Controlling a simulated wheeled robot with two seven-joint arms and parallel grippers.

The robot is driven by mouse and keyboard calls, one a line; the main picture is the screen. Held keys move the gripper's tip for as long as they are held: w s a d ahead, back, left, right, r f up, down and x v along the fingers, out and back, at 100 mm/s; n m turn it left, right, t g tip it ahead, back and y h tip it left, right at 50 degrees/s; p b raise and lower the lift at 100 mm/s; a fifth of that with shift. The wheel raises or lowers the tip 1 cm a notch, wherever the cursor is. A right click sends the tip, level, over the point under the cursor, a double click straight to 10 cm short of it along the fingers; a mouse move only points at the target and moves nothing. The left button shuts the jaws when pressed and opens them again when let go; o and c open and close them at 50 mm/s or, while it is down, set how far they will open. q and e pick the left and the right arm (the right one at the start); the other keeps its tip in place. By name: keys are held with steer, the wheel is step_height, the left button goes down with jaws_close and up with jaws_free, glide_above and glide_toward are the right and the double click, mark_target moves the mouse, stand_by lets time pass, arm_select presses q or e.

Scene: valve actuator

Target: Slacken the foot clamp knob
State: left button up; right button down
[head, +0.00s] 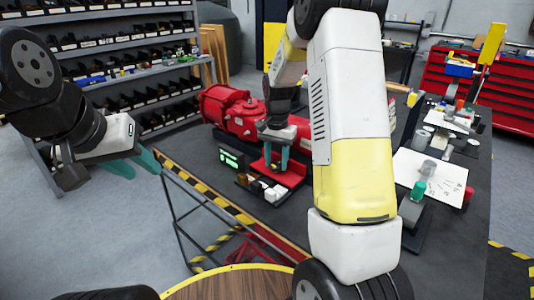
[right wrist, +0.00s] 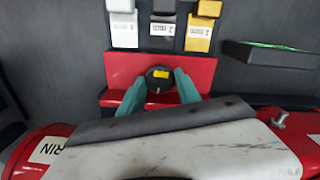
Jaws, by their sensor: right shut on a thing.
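The foot clamp knob (right wrist: 158,78) is a round dark knob with a yellow mark on top, on a red base plate (right wrist: 115,68) in the right wrist view. My right gripper (right wrist: 160,84) has its two teal fingers on either side of the knob and is shut on it. In the head view my right gripper (head: 276,164) reaches down to the red base in front of the actuator, and the knob is too small and covered to make out. My left gripper (head: 146,172) is open and empty, off the bench's left edge.
The red actuator (head: 232,110) lies on the dark bench behind my right gripper. Small labelled blocks (right wrist: 162,30) and a dark box with a green display (head: 231,157) are close to the base. Cans and a white sheet are at the bench's right.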

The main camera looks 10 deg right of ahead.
mark_target(276, 165)
steer(key=c, duration=0.8)
jaws_free()
steer(key=shift+c, duration=0.2)
steer(key=shift+r, duration=0.1)
step_height(276, 165, up, 8)
steer(key=shift+f, duration=0.2)
steer(key=shift+s+r, duration=0.15)
steer(key=shift+r, duration=0.1)
steer(key=s+a+r+n+t+y, duration=0.1)
steer(key=s+r+n+t+y, duration=0.15)
steer(key=s+r, duration=0.8)
steer(key=s+a+n+t, duration=0.2)
steer(key=s+n, duration=0.3)
steer(key=s, duration=0.9)
steer(key=shift+s+r+t, duration=0.15)
steer(key=shift+r+t, duration=0.25)
steer(key=shift+t, duration=0.45)
